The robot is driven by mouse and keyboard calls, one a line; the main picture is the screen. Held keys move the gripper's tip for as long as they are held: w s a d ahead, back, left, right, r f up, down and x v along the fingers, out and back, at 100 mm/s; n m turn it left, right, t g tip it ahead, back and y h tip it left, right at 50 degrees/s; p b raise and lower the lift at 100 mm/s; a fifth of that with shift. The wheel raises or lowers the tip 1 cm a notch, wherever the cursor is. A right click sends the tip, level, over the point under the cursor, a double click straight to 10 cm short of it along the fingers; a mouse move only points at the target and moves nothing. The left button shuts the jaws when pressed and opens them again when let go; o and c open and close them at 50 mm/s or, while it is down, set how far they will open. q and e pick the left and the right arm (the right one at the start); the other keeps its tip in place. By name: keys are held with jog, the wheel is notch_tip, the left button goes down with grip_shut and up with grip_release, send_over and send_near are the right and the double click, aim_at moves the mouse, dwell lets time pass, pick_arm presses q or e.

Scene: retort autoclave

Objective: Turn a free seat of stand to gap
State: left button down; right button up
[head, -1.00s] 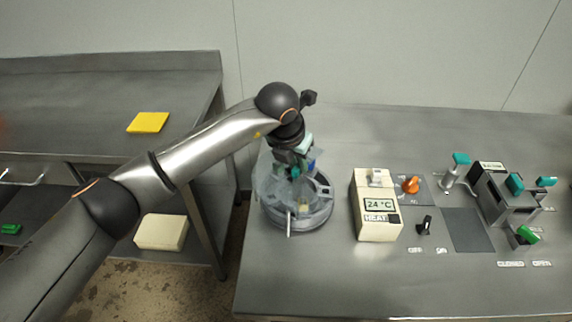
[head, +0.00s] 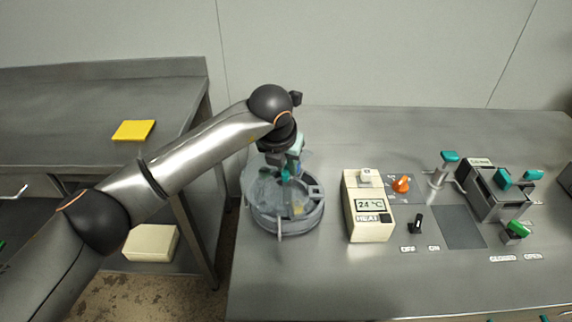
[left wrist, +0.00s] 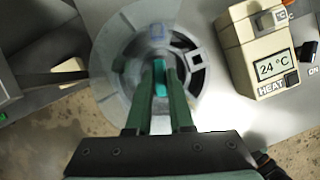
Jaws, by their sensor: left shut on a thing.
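The round grey stand (head: 285,228) is on the steel bench, left of the heater box. A translucent cover (head: 262,188) lies over much of its top; it also shows in the left wrist view (left wrist: 122,84). A small square frame (head: 316,190) shows at the stand's right rim, also in the left wrist view (left wrist: 196,57). My left gripper (head: 288,172) points down over the stand's middle, shut on a teal handle (left wrist: 159,76). My arm and fingers hide part of the stand's centre. I cannot tell which seats are free. My right gripper is out of view.
The cream heater box (head: 368,228), reading 24 °C, stands close to the stand's right. An orange knob (head: 401,184), a black switch (head: 417,223) and a clamp-like fixture (head: 495,190) are farther right. A yellow pad (head: 133,130) lies on the left bench.

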pick_arm(q)
jog(key=c, duration=0.8)
grip_release()
jog(key=v, duration=1.2)
jog(key=shift+r+b, duration=0.25)
jog(key=shift+b, duration=0.2)
jog(key=shift+s, duration=0.1)
